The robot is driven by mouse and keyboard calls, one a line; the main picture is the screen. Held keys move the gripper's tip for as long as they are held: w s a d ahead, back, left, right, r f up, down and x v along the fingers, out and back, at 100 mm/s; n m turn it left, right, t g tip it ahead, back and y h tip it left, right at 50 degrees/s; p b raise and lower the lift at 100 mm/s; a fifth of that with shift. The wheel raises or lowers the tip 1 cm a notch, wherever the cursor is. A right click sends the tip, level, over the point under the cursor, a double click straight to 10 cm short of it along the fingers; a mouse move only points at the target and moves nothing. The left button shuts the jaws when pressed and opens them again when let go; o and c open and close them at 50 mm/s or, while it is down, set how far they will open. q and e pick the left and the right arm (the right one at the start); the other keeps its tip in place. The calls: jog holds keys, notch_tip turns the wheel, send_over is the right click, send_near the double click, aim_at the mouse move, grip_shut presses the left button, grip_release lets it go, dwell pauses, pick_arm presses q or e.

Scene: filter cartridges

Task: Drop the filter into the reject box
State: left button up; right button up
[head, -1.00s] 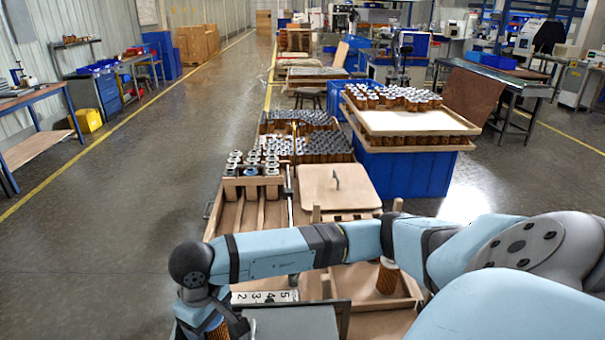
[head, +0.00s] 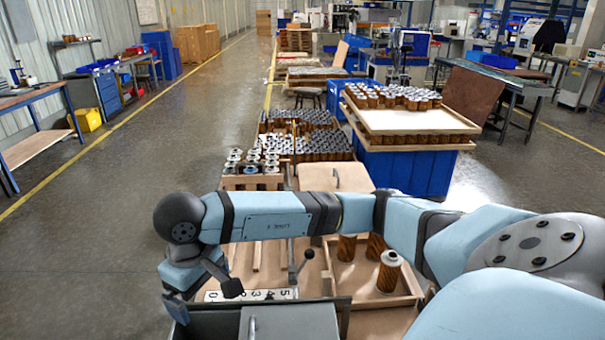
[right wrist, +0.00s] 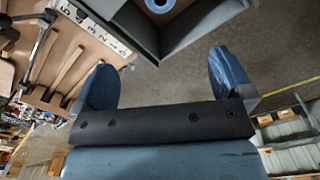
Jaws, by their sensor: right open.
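A dark grey box (head: 345,320) stands at the bottom centre of the head view, and its walls (right wrist: 190,22) show at the top of the right wrist view. A filter (right wrist: 158,5) with a pale ring-shaped end shows inside that box, cut off by the frame edge. The head view does not show this filter. My right gripper (right wrist: 164,78) is open and empty, with its two blue fingers wide apart and clear of the filter. In the head view my right gripper (head: 175,306) points down at the box's left side. My left gripper is not in view.
A wooden tray (head: 413,298) with brown filters (head: 388,272) stands right of the box. A numbered strip (head: 250,295) lies behind the box. A wooden rack (head: 250,182), a lidded wooden box (head: 336,177) and a blue crate (head: 405,172) stand farther back.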

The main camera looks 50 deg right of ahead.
notch_tip(320, 180, up, 6)
jog(key=shift+f, duration=0.25)
dwell(0.5)
